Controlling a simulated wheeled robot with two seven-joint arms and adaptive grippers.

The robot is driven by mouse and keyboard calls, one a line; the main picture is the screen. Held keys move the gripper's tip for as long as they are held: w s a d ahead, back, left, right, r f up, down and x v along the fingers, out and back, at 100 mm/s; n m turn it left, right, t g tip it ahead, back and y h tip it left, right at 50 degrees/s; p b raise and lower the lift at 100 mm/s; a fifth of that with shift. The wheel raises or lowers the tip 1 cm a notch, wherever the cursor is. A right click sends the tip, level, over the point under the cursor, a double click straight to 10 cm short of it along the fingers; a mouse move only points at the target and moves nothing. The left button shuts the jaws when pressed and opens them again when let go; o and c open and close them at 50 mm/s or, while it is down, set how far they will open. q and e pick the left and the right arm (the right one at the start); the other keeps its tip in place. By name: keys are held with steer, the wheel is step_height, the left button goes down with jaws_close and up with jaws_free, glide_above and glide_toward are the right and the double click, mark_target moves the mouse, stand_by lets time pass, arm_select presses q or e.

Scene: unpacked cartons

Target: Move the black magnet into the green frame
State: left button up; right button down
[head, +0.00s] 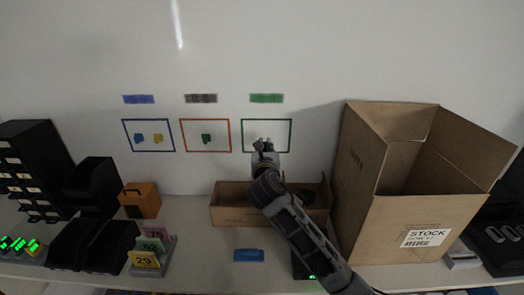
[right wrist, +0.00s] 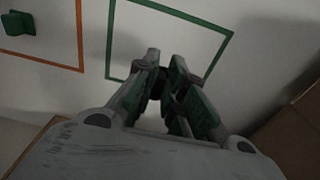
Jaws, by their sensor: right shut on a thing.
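The green frame (head: 267,122) is an outline on the white wall, on the right of the row of frames; it also shows in the right wrist view (right wrist: 109,42). My right gripper (head: 265,146) is at the frame's lower edge, close to the wall. In the right wrist view, the gripper (right wrist: 162,72) is shut, with its fingertips over the inside of the frame. A small dark piece, the black magnet (right wrist: 158,86), shows between the fingers, mostly hidden by them. I cannot tell whether it touches the wall. My left gripper is not in view.
The orange frame (head: 181,136) holds a green magnet (head: 207,139). The blue frame (head: 123,136) holds a blue and a yellow magnet. A low open carton (head: 235,217) lies below my right arm. A tall open carton (head: 375,226) stands close on the right.

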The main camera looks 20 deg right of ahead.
steer(key=shift+s+d, duration=0.2)
steer(key=shift+s, duration=0.1)
steer(key=shift+w+f, duration=0.1)
steer(key=shift+w, duration=0.1)
steer(key=shift+w, duration=0.1)
steer(key=b+x, duration=0.2)
steer(key=x, duration=0.3)
steer(key=shift+w+b, duration=0.15)
steer(key=shift+b, duration=0.25)
steer(key=shift+w+d+r+p, duration=0.2)
steer(key=shift+w+p, duration=0.1)
steer(key=shift+w, duration=0.15)
stand_by(1.1)
steer(key=c, duration=0.9)
jaws_free()
steer(key=shift+o, duration=0.2)
